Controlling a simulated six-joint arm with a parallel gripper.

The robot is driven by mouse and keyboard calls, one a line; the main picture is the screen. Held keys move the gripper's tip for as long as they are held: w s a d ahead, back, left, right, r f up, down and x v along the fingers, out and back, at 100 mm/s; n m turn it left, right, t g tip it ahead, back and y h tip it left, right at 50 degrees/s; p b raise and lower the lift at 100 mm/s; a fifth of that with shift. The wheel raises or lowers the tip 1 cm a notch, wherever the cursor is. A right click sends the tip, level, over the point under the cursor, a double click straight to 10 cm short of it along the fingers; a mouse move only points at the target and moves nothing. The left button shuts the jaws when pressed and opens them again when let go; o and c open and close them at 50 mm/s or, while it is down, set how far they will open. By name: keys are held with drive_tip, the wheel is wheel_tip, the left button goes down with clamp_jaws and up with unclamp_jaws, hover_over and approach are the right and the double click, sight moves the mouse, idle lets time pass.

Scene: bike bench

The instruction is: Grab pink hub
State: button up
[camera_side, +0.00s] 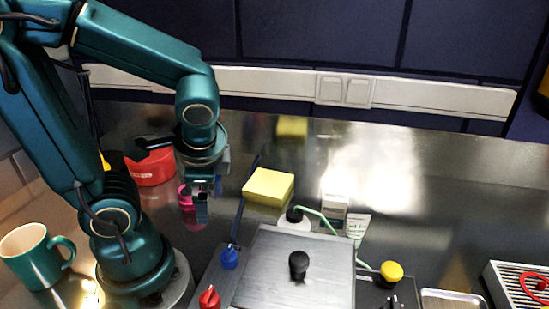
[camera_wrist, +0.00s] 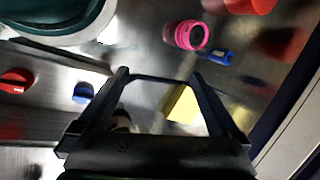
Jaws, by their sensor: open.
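The pink hub (camera_side: 185,196) is partly hidden behind my gripper (camera_side: 201,200) in the side view. The side view does not show clearly how far the fingers are above the bench.
A blue item (camera_wrist: 215,57) lies right beside the hub. A yellow sponge (camera_side: 268,187), a metal-topped box (camera_side: 290,265) with blue and red knobs, and a white bottle (camera_side: 293,220) are to the right. A teal mug (camera_side: 33,255) is at left.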

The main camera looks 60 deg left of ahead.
sight(190, 192)
drive_tip(key=a+f+m+y, duration=0.2)
drive_tip(key=m, duration=0.1)
drive_tip(key=w+a+f+m+g+y, duration=0.1)
drive_tip(key=a+f+m+y, duration=0.1)
drive_tip(key=a+m+y, duration=0.1)
drive_tip(key=a+f+m+g+y, duration=0.1)
drive_tip(key=a+m+y, duration=0.1)
drive_tip(key=m, duration=0.3)
drive_tip(key=shift+w+a+f+y, duration=0.2)
drive_tip(key=shift+w+f+y, duration=0.1)
drive_tip(key=shift+f, duration=0.1)
drive_tip(key=shift+s+f+m, duration=0.3)
drive_tip(key=shift+f+m, duration=0.1)
drive_tip(key=shift+s+f, duration=0.1)
drive_tip(key=shift+x, duration=2.5)
drive_tip(key=shift+c, duration=0.3)
clamp_jaws()
